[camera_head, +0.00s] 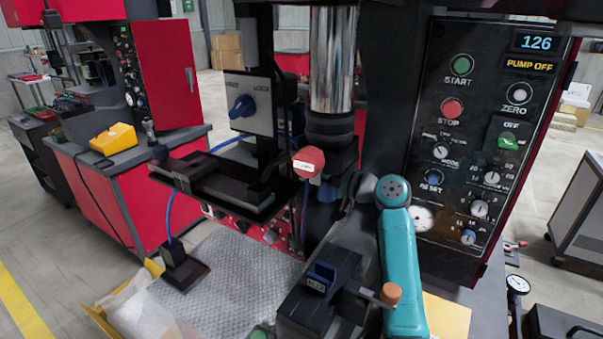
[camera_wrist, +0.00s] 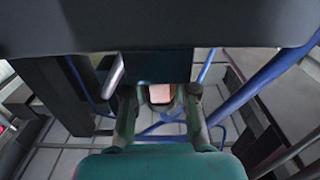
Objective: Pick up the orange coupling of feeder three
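In the wrist view my gripper (camera_wrist: 161,100) has its two fingers spread apart. A small pale orange-pink piece (camera_wrist: 159,93) in a dark surround shows between the fingers, below a dark block (camera_wrist: 157,65). I cannot tell whether it is the coupling or whether the fingers touch it. In the head view a teal link (camera_head: 402,270), which looks like my arm, stands in front of the machine; my fingers are not distinct there. An orange-brown knob (camera_head: 390,293) sits on a short lever beside it. No feeder marked three is readable.
A black control panel (camera_head: 480,130) reading 126 and PUMP OFF stands right of the teal link. A shiny column (camera_head: 332,60) and a red round labelled part (camera_head: 308,162) are left of it. Blue hoses (camera_wrist: 262,80) run close to the fingers. Bubble wrap (camera_head: 225,285) lies front left.

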